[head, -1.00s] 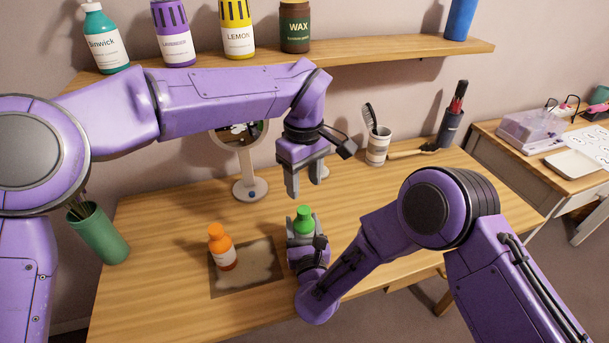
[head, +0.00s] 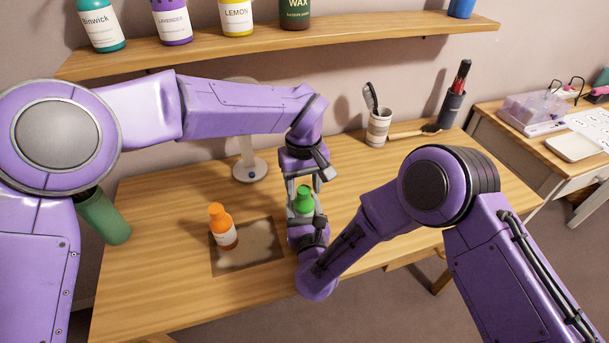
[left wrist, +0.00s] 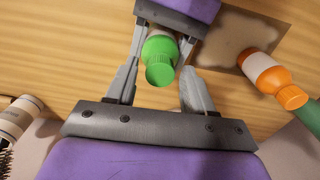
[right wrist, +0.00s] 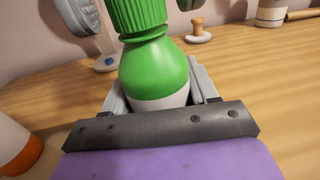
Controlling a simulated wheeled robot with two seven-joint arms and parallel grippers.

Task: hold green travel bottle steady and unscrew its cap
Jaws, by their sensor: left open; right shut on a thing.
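The green travel bottle (head: 304,204) stands upright on the table, and its green cap (left wrist: 160,72) is on it. My right gripper (head: 303,227) is shut on the bottle's body low down; the right wrist view shows the green bottle (right wrist: 153,75) rising between its fingers. My left gripper (head: 304,190) is open above, pointing down, with its fingers on either side of the cap. In the left wrist view its fingers (left wrist: 158,88) are apart from the cap. The bottle's lower part is hidden by the right gripper in the head view.
An orange bottle (head: 222,228) stands on a mat (head: 262,242) left of my right gripper. A mirror stand (head: 249,170), a brush cup (head: 378,128) and a green vase (head: 103,218) are around. A shelf (head: 350,37) with bottles is above.

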